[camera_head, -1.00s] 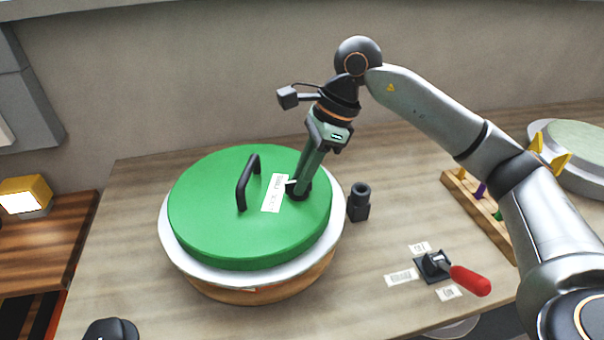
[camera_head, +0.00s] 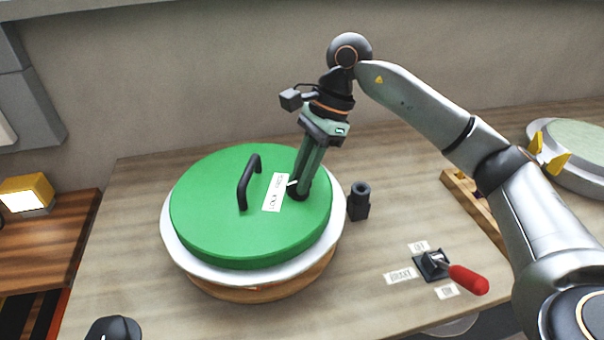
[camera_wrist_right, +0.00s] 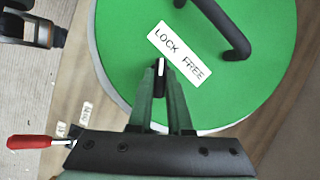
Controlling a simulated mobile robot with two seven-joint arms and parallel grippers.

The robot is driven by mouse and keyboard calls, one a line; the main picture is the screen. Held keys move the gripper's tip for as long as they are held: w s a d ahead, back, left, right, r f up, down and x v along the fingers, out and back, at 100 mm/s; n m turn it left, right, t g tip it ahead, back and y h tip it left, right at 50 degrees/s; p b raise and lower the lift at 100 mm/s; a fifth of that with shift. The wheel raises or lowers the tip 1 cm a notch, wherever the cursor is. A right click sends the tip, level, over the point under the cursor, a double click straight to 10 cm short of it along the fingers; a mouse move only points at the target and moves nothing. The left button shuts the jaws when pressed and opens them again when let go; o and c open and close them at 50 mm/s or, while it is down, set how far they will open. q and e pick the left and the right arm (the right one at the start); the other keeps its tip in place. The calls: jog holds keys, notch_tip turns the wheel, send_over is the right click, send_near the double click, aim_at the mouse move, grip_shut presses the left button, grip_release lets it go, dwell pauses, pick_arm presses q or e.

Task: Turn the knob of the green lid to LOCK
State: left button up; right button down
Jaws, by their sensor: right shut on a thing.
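The round green lid (camera_head: 215,215) sits on a white-rimmed round mould, with a black bar handle (camera_head: 243,190) on top. A white label (camera_head: 275,192) reading LOCK and FREE lies between handle and knob. My right gripper (camera_head: 299,188) points down and is shut on the small black knob (camera_head: 295,195) near the lid's right side. In the right wrist view, the knob's white pointer (camera_wrist_right: 160,68) stands between my fingertips (camera_wrist_right: 161,78). It points up toward the LOCK end of the label (camera_wrist_right: 180,54); I cannot tell whether it lines up exactly.
A black upright fitting (camera_head: 359,203) stands just right of the lid. A red-handled lever (camera_head: 466,279) with paper labels is at the front right. A wooden rack (camera_head: 474,208) and another round mould (camera_head: 580,150) lie beyond my right arm.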

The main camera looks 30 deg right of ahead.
jog(key=c, duration=0.8)
grip_release()
jog(key=shift+c, duration=0.2)
jog(key=p+v, duration=0.1)
jog(key=v, duration=1.1)
jog(key=shift+r, duration=0.3)
jog(key=shift+p, duration=0.3)
